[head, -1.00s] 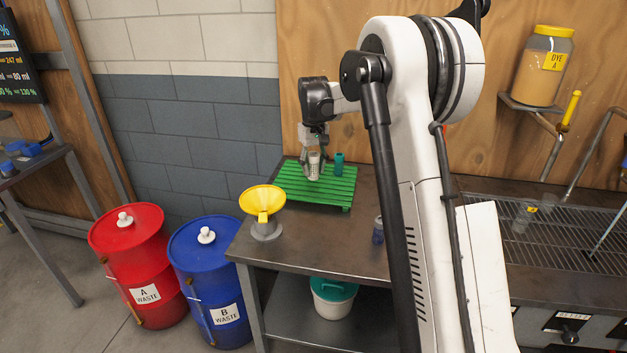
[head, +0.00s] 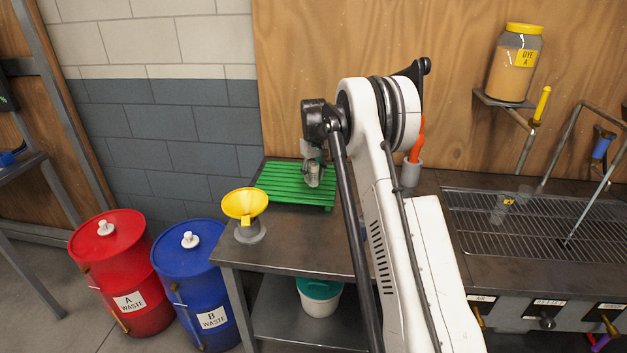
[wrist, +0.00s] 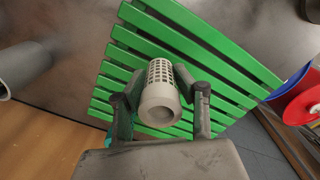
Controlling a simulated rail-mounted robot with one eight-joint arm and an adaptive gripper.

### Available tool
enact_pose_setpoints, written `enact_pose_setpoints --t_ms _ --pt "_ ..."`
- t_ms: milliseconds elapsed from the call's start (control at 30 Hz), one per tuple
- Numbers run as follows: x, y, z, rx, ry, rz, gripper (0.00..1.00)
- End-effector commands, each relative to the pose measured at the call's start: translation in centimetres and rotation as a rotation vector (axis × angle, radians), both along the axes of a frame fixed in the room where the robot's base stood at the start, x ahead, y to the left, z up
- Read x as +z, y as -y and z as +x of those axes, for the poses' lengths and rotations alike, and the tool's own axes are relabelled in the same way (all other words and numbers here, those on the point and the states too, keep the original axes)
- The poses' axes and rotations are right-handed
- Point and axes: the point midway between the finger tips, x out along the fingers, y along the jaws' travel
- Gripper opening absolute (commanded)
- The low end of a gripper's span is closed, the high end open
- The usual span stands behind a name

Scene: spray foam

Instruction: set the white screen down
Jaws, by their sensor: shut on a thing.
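The white screen (wrist: 160,92) is a pale cylinder with a mesh wall and a smooth round end. My gripper (wrist: 160,100) is shut on it, with one dark finger on each side in the wrist view. In the head view my gripper (head: 313,178) holds the screen over the right part of the green slatted rack (head: 285,186). The rack also fills much of the wrist view behind the screen (wrist: 225,45). Whether the screen touches the slats or hangs just above them, I cannot tell. My arm and gripper hide part of the rack's right side.
A yellow funnel (head: 245,204) on a grey stand is left of the rack on the metal table (head: 300,245). A grey holder (head: 411,174) with an orange-handled tool stands to the right. Red (head: 120,270) and blue (head: 190,270) waste drums stand left of the table.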

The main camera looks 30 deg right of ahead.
Motion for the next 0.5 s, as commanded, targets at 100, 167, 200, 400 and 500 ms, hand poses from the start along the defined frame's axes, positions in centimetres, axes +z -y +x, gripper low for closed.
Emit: enact_pose_setpoints --t_ms 100,167,200,400,500 --pt "-1.5 0.0 0.0 0.0 0.0 0.0 0.01" --pt "-1.8 0.0 0.0 0.0 0.0 0.0 0.01" --pt "-1.9 0.0 0.0 0.0 0.0 0.0 0.01" --pt "-1.9 0.0 0.0 0.0 0.0 0.0 0.01" --pt "-2.2 0.0 0.0 0.0 0.0 0.0 0.01"
